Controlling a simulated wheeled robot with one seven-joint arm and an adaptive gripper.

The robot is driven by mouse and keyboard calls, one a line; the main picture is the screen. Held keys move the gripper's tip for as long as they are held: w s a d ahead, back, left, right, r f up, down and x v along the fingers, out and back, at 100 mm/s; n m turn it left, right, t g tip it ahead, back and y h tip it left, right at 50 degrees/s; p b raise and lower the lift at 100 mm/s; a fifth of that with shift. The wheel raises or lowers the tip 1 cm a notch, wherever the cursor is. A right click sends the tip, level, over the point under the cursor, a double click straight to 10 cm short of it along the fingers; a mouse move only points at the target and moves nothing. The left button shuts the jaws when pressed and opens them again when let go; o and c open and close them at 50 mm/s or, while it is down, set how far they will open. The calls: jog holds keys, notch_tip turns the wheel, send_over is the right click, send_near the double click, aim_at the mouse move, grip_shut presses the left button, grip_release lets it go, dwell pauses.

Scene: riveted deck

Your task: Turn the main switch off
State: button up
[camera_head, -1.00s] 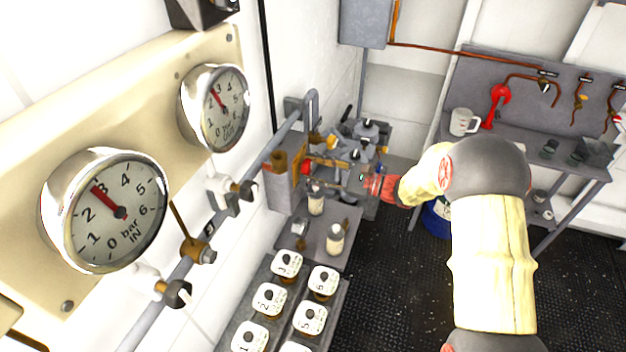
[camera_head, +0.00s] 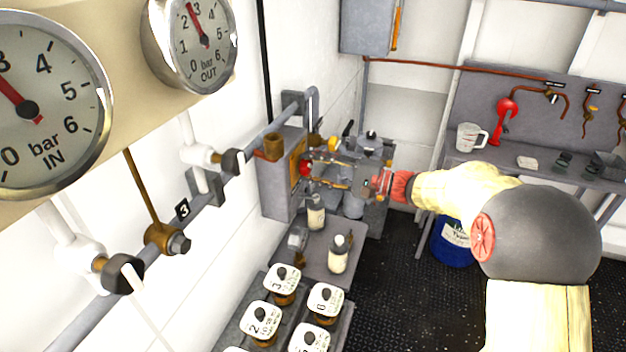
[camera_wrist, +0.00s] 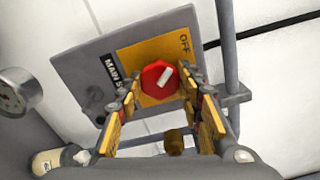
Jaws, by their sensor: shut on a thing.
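The main switch is a red knob (camera_wrist: 159,82) with a pale bar across its face. It sits on a yellow plate (camera_wrist: 140,55) on a grey box (camera_wrist: 85,65). The pale bar lies diagonally. My gripper (camera_wrist: 162,84) has its yellow-padded fingers on either side of the knob and is shut on it. In the head view the knob (camera_head: 306,167) shows at the box front (camera_head: 276,185), with my gripper (camera_head: 325,172) reaching it from the right.
A grey pipe (camera_wrist: 231,70) runs close beside the box. Pale bottles (camera_head: 337,254) stand on a shelf below it, near several numbered white-lidded jars (camera_head: 282,280). Pressure gauges (camera_head: 190,42) are on the left wall. Dark floor (camera_head: 385,290) is open at centre.

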jog(key=shift+n+b, duration=0.5)
jog(key=shift+b, duration=0.1)
jog(key=o, duration=1.1)
jog(key=shift+o, duration=0.2)
jog(key=shift+d, duration=0.1)
jog(key=v, duration=1.2)
